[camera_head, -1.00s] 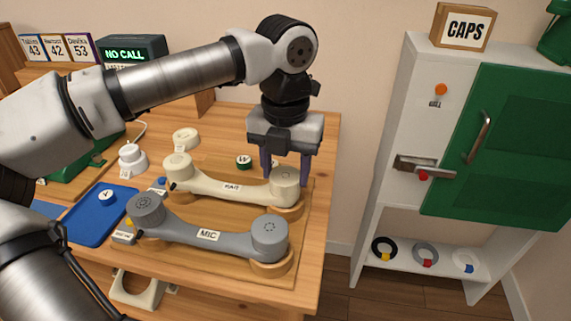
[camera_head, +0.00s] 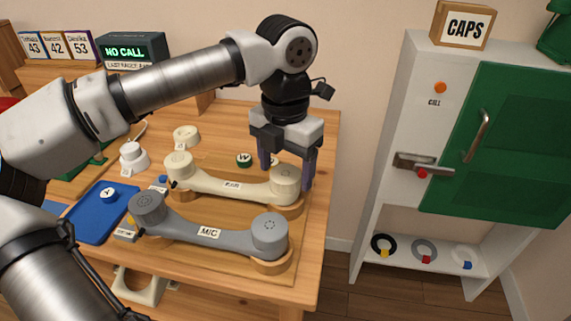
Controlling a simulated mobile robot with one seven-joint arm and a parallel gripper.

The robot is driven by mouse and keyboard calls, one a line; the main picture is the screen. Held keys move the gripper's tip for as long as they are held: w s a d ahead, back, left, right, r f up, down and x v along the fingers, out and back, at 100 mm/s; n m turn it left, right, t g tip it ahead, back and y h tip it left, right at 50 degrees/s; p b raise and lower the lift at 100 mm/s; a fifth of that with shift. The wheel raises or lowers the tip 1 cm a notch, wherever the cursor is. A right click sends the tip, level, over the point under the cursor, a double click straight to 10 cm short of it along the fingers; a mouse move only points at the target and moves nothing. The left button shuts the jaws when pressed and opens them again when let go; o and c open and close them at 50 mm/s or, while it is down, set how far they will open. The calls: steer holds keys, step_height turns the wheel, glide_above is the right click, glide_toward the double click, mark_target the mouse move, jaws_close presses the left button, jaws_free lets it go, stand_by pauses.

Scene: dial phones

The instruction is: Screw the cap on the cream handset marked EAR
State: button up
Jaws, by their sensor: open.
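The cream handset (camera_head: 225,187) with the EAR label lies in the wooden cradle, behind the grey MIC handset (camera_head: 205,232). Its left end carries a round cream disc (camera_head: 178,160). Its right end (camera_head: 286,173) has a round top with faint marks; I cannot tell whether a cap sits fully on it. My gripper (camera_head: 287,178) points down with its purple fingers open, one on each side of that right end. I cannot tell whether they touch it. A loose cream ring-like part (camera_head: 185,134) lies on the table behind.
A white stepped part (camera_head: 132,158) and a blue tray (camera_head: 88,227) are at the left.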

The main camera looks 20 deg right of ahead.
step_height(320, 180, up, 7)
steer(key=p, duration=0.5)
stand_by(0.4)
